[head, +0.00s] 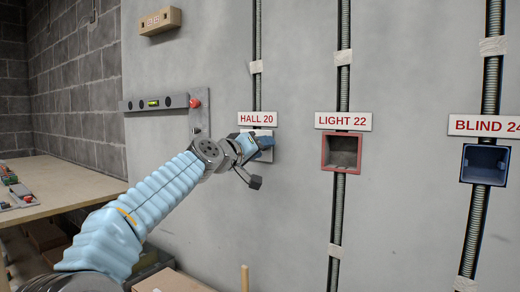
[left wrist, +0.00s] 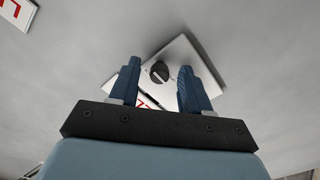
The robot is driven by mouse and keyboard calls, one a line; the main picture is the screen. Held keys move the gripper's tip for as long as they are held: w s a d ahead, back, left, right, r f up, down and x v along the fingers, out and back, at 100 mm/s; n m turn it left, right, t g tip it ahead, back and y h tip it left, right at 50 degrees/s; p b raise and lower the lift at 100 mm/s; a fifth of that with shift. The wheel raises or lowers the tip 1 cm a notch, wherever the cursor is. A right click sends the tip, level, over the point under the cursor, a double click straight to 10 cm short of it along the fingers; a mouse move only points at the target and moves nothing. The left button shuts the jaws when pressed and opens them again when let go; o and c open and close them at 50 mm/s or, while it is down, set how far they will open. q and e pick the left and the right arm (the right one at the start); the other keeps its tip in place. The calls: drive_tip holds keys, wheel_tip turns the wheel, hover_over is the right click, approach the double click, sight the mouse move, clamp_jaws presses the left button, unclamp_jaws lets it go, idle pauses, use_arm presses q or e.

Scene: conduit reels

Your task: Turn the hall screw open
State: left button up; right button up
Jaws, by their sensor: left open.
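The hall screw (left wrist: 159,71) is a dark round knob in the middle of a white cover plate (left wrist: 190,55) on the grey wall. In the left wrist view it lies between and just beyond the fingertips of my open left gripper (left wrist: 157,72); I cannot tell whether either finger touches it. In the head view my left gripper (head: 260,143) is at the plate under the HALL 20 label (head: 257,119) and hides the screw and most of the plate. My right gripper is not in view.
A red open box (head: 326,152) sits under the LIGHT 22 label and a blue one (head: 485,179) under BLIND 24. Ribbed conduits run up the wall. A level (head: 150,104) is mounted left of the hall plate. A wooden bench (head: 70,185) stands at the left.

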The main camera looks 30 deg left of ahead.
use_arm(q)
drive_tip(key=shift+s, duration=0.1)
drive_tip(key=s+a+b, duration=0.1)
drive_tip(key=s+b, duration=0.2)
drive_tip(key=s, duration=1)
drive_tip(key=shift+s, duration=0.3)
